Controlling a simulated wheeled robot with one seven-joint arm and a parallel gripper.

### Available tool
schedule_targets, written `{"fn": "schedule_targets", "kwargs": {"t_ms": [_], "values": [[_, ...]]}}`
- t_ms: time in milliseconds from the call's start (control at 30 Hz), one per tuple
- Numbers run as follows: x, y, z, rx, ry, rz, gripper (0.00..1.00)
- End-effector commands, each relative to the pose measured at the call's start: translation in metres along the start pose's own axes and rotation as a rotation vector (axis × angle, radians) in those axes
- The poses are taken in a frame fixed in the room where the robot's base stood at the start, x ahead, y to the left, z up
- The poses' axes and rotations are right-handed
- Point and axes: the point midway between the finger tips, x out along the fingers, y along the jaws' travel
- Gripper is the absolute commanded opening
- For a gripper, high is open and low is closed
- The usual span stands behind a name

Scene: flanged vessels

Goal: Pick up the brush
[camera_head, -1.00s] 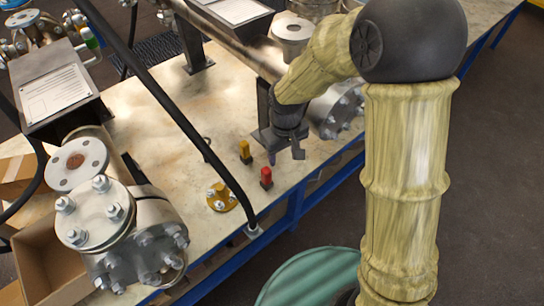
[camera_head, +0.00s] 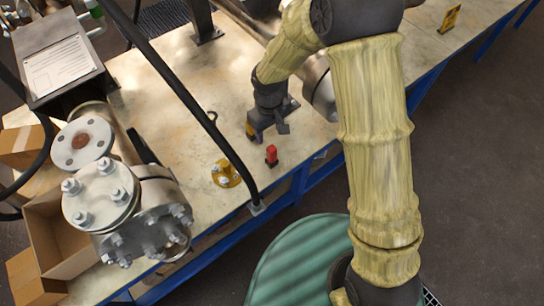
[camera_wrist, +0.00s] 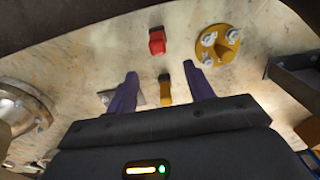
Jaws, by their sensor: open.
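I cannot make out a clear brush. In the wrist view my gripper's purple fingers (camera_wrist: 161,82) are spread apart and empty. The yellow piece (camera_wrist: 166,88) shows in the gap between them, apart from both. The red piece (camera_wrist: 157,41) shows beyond the fingertips.
A yellow flange with bolts (camera_head: 225,173) lies near the red piece. A black cable (camera_head: 176,85) crosses the table. A large bolted vessel (camera_head: 130,200) and cardboard boxes (camera_head: 48,240) are at the left. A green round object (camera_head: 290,265) stands in front of the table.

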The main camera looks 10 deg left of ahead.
Motion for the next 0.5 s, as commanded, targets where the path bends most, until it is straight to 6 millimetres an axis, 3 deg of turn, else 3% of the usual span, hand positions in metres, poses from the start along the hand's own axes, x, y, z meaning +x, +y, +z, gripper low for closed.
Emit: {"fn": "schedule_targets", "kwargs": {"t_ms": [300,500], "values": [[0.059,-0.001,0.001,-0.003,-0.003,-0.001,0.53],[0.077,-0.001,0.000,-0.003,0.000,0.000,0.53]]}}
